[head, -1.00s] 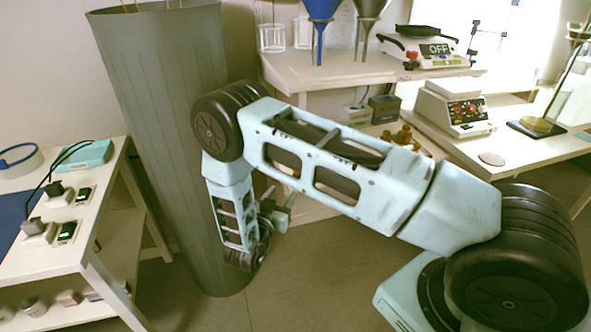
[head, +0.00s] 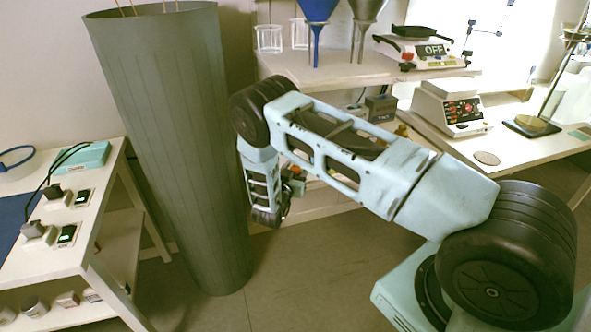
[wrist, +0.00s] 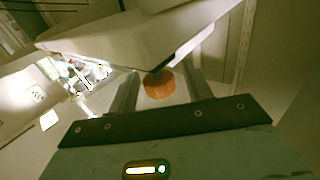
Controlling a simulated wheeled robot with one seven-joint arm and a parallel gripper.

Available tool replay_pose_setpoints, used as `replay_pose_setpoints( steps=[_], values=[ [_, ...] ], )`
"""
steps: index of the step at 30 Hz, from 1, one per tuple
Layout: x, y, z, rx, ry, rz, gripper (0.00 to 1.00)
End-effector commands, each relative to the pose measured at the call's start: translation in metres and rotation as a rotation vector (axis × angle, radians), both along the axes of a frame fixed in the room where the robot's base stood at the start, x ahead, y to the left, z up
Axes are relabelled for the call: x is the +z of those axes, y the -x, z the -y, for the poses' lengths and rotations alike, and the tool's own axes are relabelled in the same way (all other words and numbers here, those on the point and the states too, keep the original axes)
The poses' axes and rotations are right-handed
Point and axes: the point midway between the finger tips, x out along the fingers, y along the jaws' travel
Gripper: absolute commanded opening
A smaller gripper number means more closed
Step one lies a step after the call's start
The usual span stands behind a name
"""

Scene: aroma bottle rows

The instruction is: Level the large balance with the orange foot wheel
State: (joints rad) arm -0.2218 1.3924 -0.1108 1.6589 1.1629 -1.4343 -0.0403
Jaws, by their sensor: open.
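An orange round wheel (wrist: 158,84) shows in the wrist view under the edge of a pale, slab-like body (wrist: 135,40), which may be the large balance. My gripper (wrist: 160,92) is open, with one finger on each side of the wheel in the picture. I cannot tell whether the fingers reach around it or touch it. In the head view my arm hides most of the gripper. A small orange-red spot (head: 297,170) shows beside my wrist there; I cannot tell if it is the same wheel. The balance cannot be made out for sure in the head view.
A tall grey-green bin (head: 175,150) stands left of my arm. A white table (head: 100,215) with small devices is at far left. A shelf (head: 345,72) bears funnels and a device reading OFF (head: 425,50). A white device with red buttons (head: 450,108) stands at right.

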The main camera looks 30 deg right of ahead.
Motion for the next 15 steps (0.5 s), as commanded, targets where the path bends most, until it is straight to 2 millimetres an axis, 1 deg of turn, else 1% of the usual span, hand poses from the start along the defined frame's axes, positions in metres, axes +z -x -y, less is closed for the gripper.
replay_pose_setpoints(
  steps=[3, 4, 5, 6, 8, 9, 15],
  values=[
    [-0.0001, 0.0001, -0.0002, 0.000, 0.000, 0.000, 0.50],
    [-0.0001, 0.0001, -0.0002, 0.000, 0.000, 0.000, 0.47],
    [-0.0001, 0.0002, -0.0002, 0.000, 0.000, 0.000, 0.39],
    [-0.0001, 0.0002, -0.0002, 0.000, 0.000, 0.000, 0.28],
    [-0.0001, 0.0002, -0.0003, 0.000, 0.000, 0.000, 0.11],
    [-0.0001, 0.0003, -0.0004, 0.000, 0.000, 0.000, 0.05],
    [0.0000, 0.0005, -0.0004, 0.007, 0.000, 0.000, 0.05]
  ],
)
